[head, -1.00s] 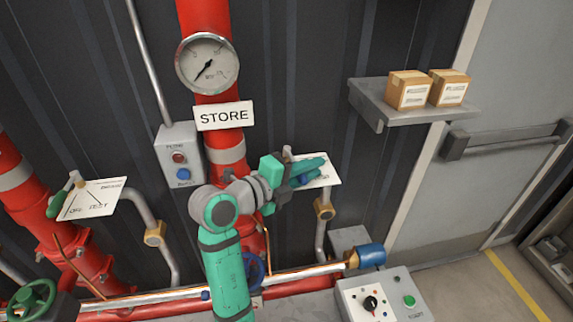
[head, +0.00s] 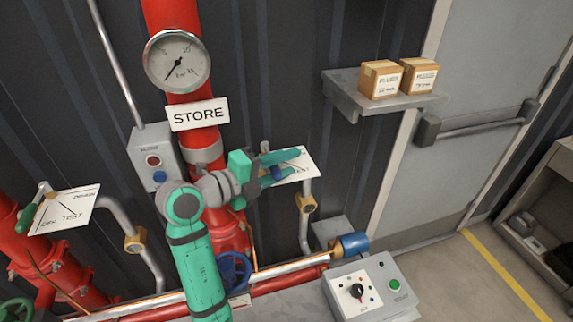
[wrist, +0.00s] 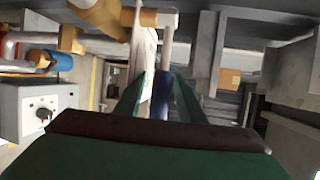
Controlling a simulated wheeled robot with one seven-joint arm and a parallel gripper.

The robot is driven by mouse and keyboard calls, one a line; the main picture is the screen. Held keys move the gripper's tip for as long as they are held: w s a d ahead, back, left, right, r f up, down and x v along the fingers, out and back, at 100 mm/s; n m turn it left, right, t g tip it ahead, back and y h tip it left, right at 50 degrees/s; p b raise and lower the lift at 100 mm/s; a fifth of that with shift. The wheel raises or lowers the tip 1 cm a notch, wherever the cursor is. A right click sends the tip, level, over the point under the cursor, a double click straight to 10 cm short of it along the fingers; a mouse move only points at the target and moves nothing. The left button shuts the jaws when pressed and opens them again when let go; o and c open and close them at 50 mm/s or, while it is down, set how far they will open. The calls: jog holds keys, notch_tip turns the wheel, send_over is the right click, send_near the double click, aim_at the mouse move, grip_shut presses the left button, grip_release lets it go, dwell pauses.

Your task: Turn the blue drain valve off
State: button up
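The blue drain valve handle (head: 268,179) shows partly between the fingers of my gripper (head: 288,164) in the head view, in front of a white placard (head: 305,170). In the wrist view the blue handle (wrist: 161,99) stands between the two green fingers of my gripper (wrist: 160,92). The fingers are open around it, one on each side, with a gap visible on the left. Whether the right finger touches it I cannot tell. My gripper hides part of the valve and much of the placard lettering.
A grey pipe with a brass fitting (head: 306,204) runs below the placard. A red pipe with a STORE sign (head: 198,114) stands left. A control box (head: 372,292) is below right. A shelf (head: 350,92) with two cartons is above right. Another valve placard (head: 66,209) is far left.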

jog(key=shift+d, duration=0.1)
jog(key=v, duration=1.1)
jog(key=shift+w, duration=0.1)
